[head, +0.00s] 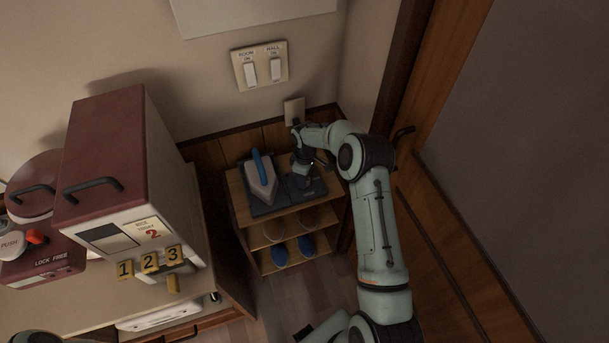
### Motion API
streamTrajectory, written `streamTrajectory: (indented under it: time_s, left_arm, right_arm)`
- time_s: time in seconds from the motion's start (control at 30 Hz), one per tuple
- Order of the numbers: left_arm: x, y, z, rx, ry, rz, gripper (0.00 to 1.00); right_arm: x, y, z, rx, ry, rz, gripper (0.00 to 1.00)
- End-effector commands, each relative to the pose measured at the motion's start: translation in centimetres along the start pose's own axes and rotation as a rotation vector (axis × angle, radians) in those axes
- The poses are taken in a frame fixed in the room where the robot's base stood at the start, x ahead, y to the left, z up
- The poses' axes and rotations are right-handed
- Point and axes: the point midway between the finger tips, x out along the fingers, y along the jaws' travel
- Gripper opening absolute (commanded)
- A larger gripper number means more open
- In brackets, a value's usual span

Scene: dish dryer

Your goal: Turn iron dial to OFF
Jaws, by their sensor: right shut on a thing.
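The iron (262,180), pale with a blue handle, stands on a dark stand (262,209) on top of a small wooden shelf. My right gripper (303,183) points down over the right part of this stand, beside the iron. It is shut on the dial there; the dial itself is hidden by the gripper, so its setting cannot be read. My left gripper is not in view.
The shelf (239,194) holds slippers (279,254) below. A wall outlet (294,111) is just behind my right wrist, with two wall switches (262,68) above.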

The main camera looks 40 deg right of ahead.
Motion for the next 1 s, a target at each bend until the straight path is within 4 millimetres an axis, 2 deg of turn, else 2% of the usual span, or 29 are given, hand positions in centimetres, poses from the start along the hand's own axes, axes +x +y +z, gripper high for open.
streamTrajectory:
  time_s: [1.0]
  left_arm:
    - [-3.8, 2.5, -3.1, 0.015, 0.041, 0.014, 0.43]
  right_arm:
    - [-0.2, 0.0, -0.1, -0.966, -0.024, 0.000, 0.13]
